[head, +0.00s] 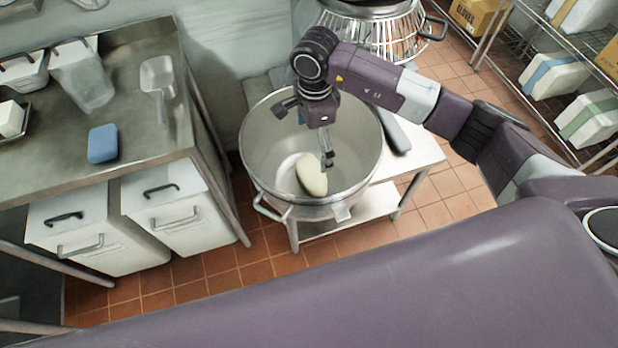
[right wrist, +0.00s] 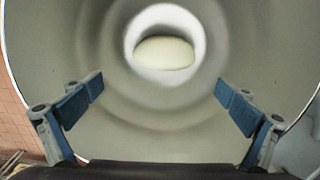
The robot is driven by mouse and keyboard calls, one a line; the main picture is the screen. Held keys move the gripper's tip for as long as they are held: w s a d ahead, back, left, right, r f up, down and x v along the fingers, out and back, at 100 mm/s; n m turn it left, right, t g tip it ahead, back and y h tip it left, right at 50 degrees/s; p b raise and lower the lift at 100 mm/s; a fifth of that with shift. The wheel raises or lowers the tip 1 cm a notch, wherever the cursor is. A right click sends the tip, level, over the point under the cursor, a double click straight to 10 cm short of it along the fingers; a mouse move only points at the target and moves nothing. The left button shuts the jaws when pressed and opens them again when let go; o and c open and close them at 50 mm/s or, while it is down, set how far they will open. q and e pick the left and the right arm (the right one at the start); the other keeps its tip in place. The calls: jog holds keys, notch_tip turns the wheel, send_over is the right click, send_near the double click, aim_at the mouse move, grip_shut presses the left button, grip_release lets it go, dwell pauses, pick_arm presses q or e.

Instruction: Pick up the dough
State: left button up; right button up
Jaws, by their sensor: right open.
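The dough (head: 311,175) is a pale, smooth oval lump at the bottom of a large metal bowl (head: 262,160). In the right wrist view the dough (right wrist: 165,53) lies ahead of my fingers near the top middle, inside the round bowl wall (right wrist: 150,125). My right gripper (head: 328,158) reaches down into the bowl from above. In the head view its finger overlaps the dough's right edge. In the right wrist view the gripper (right wrist: 158,90) is wide open, with nothing between its blue-padded fingers and the dough beyond them. My left gripper is out of view.
The bowl stands on a low metal table (head: 415,155). A steel counter (head: 125,130) at left holds a blue block (head: 103,143), a scoop (head: 158,75) and clear containers. White bins (head: 160,210) stand below it. A wire-cage appliance (head: 375,35) is behind the bowl; shelves with boxes are at right.

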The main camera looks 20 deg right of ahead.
aim_at(311, 175)
jog(key=f+b, duration=0.2)
jog(key=f, duration=0.1)
jog(key=f+b, duration=0.2)
jog(key=f, duration=0.1)
jog(key=w+f+b, duration=0.1)
jog(key=f+b, duration=0.1)
jog(key=f, duration=0.1)
jog(key=shift+b, duration=0.35)
jog(key=shift+f+b, duration=0.4)
notch_tip(311, 175, down, 8)
jog(key=shift+a+r+p, duration=0.1)
jog(key=shift+r+p, duration=0.1)
jog(key=shift+p, duration=0.6)
jog(key=c, duration=1.5)
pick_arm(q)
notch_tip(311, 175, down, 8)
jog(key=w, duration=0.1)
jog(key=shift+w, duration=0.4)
pick_arm(e)
jog(key=shift+w+r, duration=0.1)
jog(key=shift+w, duration=0.05)
jog(key=shift+c, duration=1.1)
